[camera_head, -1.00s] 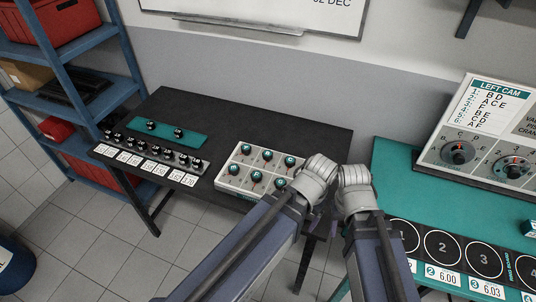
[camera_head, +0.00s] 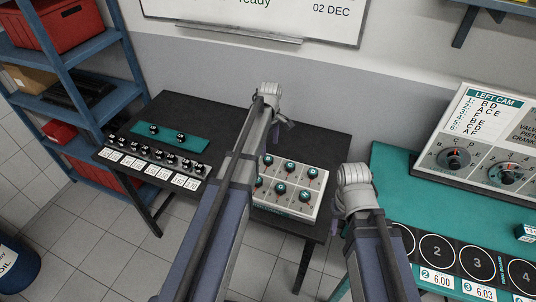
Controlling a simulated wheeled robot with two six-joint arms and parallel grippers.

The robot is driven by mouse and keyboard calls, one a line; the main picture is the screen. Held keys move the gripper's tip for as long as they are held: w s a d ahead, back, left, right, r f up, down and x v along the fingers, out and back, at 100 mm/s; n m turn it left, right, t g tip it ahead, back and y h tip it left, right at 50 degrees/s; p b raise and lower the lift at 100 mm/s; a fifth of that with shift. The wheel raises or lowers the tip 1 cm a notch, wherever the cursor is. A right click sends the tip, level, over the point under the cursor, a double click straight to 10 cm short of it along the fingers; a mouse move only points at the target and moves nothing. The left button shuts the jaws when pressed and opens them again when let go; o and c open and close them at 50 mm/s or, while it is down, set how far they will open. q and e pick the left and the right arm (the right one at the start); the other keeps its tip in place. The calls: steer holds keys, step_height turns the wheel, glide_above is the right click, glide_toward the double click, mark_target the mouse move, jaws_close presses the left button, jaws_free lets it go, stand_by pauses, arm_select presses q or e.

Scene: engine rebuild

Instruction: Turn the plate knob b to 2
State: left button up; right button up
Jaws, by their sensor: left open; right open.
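A white plate (camera_head: 300,209) with several teal-capped knobs in two rows lies on the dark table. The letters on its caps and its scale marks are too small to read for sure, so I cannot tell which is knob b; one far-row knob (camera_head: 290,167) shows clearly. My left arm crosses the plate's left end and hides the knobs there. My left gripper (camera_head: 283,127) is open and empty, beyond the plate's far edge and above the table. My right gripper (camera_head: 337,229) is open, mostly hidden under its wrist, right of the plate near the dark table's right edge.
A teal strip (camera_head: 190,141) with two black knobs and a row of black knobs with white number cards (camera_head: 150,169) lie to the left. A teal bench (camera_head: 400,165) with a dial panel (camera_head: 487,140) stands right. The dark table's far right part is clear.

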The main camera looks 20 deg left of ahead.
mark_target(268, 158)
arm_select(q)
steer(key=shift+w+a+n, duration=0.3)
steer(key=shift+a, duration=0.1)
step_height(268, 158, down, 8)
steer(key=b, duration=0.8)
steer(key=shift+r, duration=0.1)
steer(key=shift+r, duration=0.1)
steer(key=shift+c, duration=0.2)
jaws_close()
